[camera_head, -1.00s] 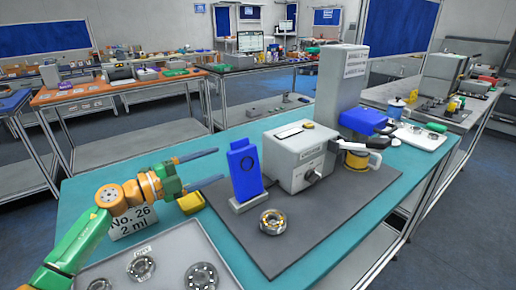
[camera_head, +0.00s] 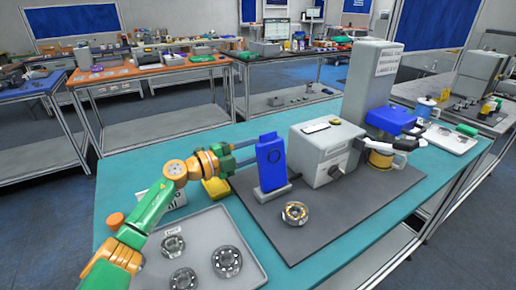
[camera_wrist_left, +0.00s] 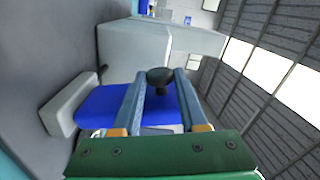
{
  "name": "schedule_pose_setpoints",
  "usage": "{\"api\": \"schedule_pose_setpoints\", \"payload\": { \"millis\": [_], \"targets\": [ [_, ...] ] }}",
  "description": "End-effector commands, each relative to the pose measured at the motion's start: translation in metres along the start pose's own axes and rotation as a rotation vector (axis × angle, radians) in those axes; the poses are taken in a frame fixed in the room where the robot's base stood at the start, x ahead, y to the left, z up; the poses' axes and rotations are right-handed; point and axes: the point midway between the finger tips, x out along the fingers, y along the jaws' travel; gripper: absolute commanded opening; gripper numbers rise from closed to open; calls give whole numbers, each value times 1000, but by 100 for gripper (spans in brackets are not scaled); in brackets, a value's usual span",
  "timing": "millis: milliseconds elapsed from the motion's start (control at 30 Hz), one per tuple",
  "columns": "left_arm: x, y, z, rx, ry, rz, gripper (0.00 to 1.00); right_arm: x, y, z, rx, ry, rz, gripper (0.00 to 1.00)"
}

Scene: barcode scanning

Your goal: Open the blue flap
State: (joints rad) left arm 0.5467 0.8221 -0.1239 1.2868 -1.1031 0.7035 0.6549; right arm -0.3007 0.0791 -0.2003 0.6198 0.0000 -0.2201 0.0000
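An upright blue panel (camera_head: 270,163) stands on a small grey foot on the dark mat; it also shows in the left wrist view (camera_wrist_left: 95,106). A second blue part (camera_head: 390,120) sits on the grey machine further right. I cannot tell for certain which is the flap. My left gripper (camera_head: 250,154) is beside the upright panel, its fingertips partly hidden behind it. In the left wrist view the gripper (camera_wrist_left: 164,82) has its fingers apart, with blue surface between and beside them. Contact is unclear. My right gripper is not in view.
A grey box-shaped machine (camera_head: 327,150) is close right of the panel. A metal ring part (camera_head: 294,213) lies on the mat (camera_head: 340,214). A grey tray (camera_head: 205,235) holds several round parts. A yellow block (camera_head: 215,188) is below my left wrist. A dark knob (camera_wrist_left: 160,76) appears beyond the fingers.

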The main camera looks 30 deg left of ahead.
Motion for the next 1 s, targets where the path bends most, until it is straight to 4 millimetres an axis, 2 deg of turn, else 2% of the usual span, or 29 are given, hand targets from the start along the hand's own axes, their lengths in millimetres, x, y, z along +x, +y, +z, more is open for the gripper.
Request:
{"api": "schedule_pose_setpoints", "payload": {
  "millis": [33, 67, 100, 1000],
  "targets": [
    [0, 0, 0, 0, 0, 0, 9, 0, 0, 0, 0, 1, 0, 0],
    [0, 0, 0, 0, 0, 0, 1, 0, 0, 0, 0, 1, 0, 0],
    [0, 0, 0, 0, 0, 0, 0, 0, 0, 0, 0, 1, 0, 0],
    [0, 0, 0, 0, 0, 0, 0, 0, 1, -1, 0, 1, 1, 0]
  ]
}}
